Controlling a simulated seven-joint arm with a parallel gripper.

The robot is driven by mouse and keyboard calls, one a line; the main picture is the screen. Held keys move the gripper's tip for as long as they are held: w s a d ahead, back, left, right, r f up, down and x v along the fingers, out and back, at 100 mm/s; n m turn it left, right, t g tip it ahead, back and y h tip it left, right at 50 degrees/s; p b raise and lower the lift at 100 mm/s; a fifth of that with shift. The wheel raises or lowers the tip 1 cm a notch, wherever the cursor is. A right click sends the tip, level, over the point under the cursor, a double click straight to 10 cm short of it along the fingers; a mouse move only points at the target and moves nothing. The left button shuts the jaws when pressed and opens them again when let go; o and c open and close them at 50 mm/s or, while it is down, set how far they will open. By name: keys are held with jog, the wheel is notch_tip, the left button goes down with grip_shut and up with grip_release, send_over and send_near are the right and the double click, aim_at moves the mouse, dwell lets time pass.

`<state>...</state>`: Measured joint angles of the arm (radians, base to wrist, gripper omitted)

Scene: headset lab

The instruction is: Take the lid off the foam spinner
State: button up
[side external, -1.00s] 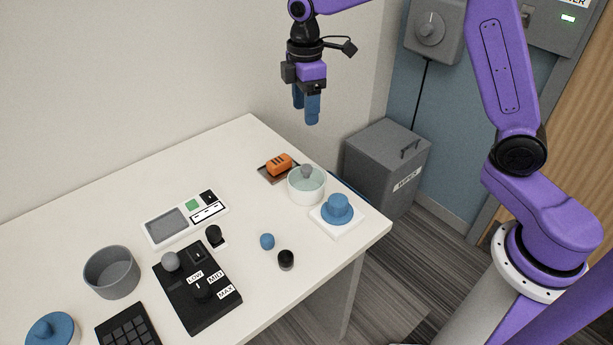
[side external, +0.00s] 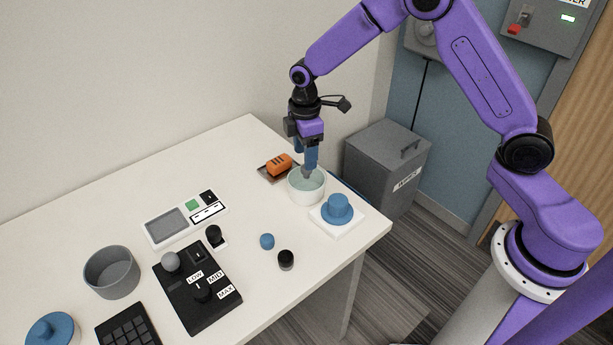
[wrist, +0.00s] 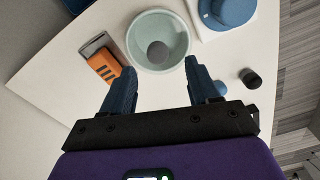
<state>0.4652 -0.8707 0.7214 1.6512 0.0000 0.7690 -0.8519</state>
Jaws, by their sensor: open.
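In the wrist view my gripper (wrist: 160,70) is open, and the knob shows a little beyond the gap between the fingers. I cannot tell whether a finger touches it. The fingers hide most of the knob in the side view.
An orange block (side external: 279,164) on a dark tray is close behind the pot. A blue stepped piece (side external: 338,210) on a white base is close in front. Small blue (side external: 267,241) and black (side external: 286,260) knobs lie nearer. A black control panel (side external: 198,286) stands left.

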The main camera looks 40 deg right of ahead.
aim_at(306, 173)
jog(key=shift+w+d+f, duration=0.1)
jog(key=shift+f, duration=2.2)
grip_shut()
jog(key=shift+r, duration=0.15)
